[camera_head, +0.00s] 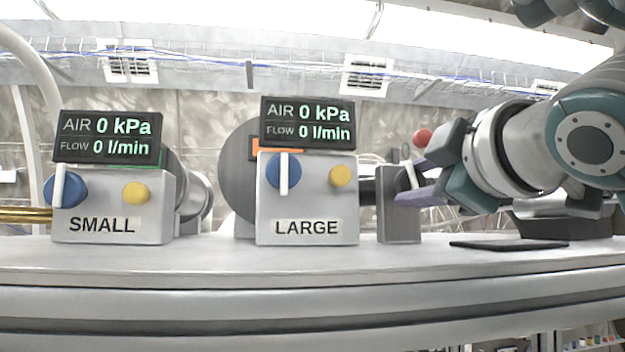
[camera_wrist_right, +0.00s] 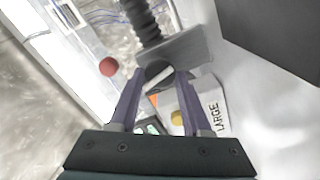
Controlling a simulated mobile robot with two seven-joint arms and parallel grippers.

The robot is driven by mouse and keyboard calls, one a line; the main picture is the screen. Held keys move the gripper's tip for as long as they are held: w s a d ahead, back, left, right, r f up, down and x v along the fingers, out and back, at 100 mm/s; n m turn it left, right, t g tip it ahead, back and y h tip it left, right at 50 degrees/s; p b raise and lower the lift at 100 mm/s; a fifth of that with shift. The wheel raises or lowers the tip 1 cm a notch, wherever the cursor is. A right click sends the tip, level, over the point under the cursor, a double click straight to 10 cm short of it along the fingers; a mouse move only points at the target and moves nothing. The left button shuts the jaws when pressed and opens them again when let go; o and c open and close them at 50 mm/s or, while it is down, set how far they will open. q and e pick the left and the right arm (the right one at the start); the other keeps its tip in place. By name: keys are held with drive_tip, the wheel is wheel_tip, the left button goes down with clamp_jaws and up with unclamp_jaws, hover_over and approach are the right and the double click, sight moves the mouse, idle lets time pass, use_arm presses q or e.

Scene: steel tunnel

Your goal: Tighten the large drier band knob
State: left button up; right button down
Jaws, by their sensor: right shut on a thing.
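The large drier is the grey box (camera_head: 340,215) labelled LARGE, with a round dark drum behind it and a dark tube running right to a grey upright block (camera_head: 399,225). In the wrist view a round dark knob with a pale bar (camera_wrist_right: 159,76) sits at this block's plate (camera_wrist_right: 180,55). My right gripper (camera_head: 402,180) reaches in from the right at the block. Its purple fingers are shut on the knob, one on either side, as the wrist view shows (camera_wrist_right: 165,80). In the head view the fingers and block mostly hide the knob. My left gripper is not in view.
The small drier box (camera_head: 110,208) stands at left. Both displays read 0 kPa and 0 l/min. A red ball (camera_head: 423,136) shows just above the right gripper. A flat black plate (camera_head: 510,244) lies on the bench (camera_head: 200,262) at right. The bench front is clear.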

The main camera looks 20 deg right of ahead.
drive_tip(key=shift+f+m, duration=0.15)
drive_tip(key=shift+m, duration=0.25)
drive_tip(key=shift+c, duration=1.8)
unclamp_jaws()
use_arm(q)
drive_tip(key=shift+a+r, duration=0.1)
